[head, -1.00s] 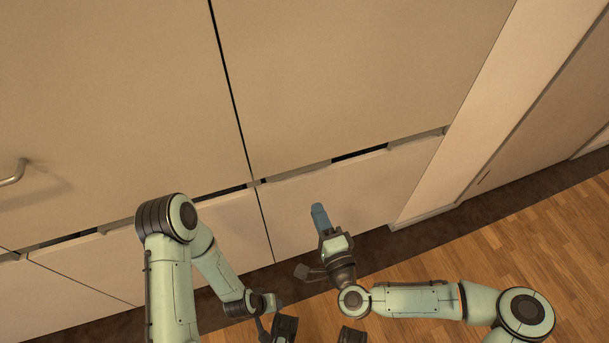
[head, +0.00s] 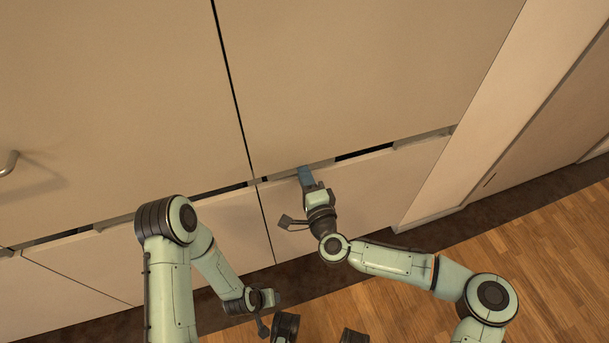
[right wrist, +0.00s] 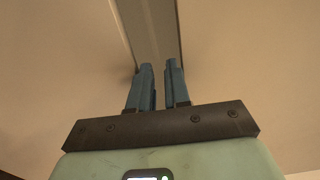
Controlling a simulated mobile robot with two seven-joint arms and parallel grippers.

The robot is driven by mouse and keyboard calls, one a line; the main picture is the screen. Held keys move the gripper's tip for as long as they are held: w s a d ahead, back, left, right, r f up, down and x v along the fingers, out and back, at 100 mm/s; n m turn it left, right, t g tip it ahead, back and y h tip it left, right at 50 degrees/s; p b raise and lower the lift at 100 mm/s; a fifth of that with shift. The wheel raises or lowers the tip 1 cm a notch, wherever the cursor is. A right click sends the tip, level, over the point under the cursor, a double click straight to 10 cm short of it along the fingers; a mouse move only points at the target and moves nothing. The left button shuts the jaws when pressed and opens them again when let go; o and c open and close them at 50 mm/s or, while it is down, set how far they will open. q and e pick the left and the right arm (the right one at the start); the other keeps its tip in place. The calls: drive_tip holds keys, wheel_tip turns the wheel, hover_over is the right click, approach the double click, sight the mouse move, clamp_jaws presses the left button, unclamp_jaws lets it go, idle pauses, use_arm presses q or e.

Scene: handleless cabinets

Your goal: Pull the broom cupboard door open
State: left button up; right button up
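The flat beige cabinet front has a large upper right door panel (head: 360,70) and a lower right panel (head: 375,190), both looking closed. Which one is the broom cupboard door, I cannot tell. A narrow gap (head: 365,152) with dark slots runs between them. My right gripper (head: 304,172) has its blue fingertips at this gap, near its left end. In the right wrist view its fingers (right wrist: 159,70) stand slightly apart, in front of a grey-brown strip (right wrist: 155,25); contact is unclear. My left gripper (head: 268,299) is low in the head view, away from the doors, its fingers unclear.
A dark vertical seam (head: 232,80) divides the upper panels. A metal bar handle (head: 9,163) is at the far left. A pale side wall (head: 480,125) bounds the cabinets on the right. Wooden floor (head: 540,255) is clear at lower right.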

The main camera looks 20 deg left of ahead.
clamp_jaws()
idle(1.3)
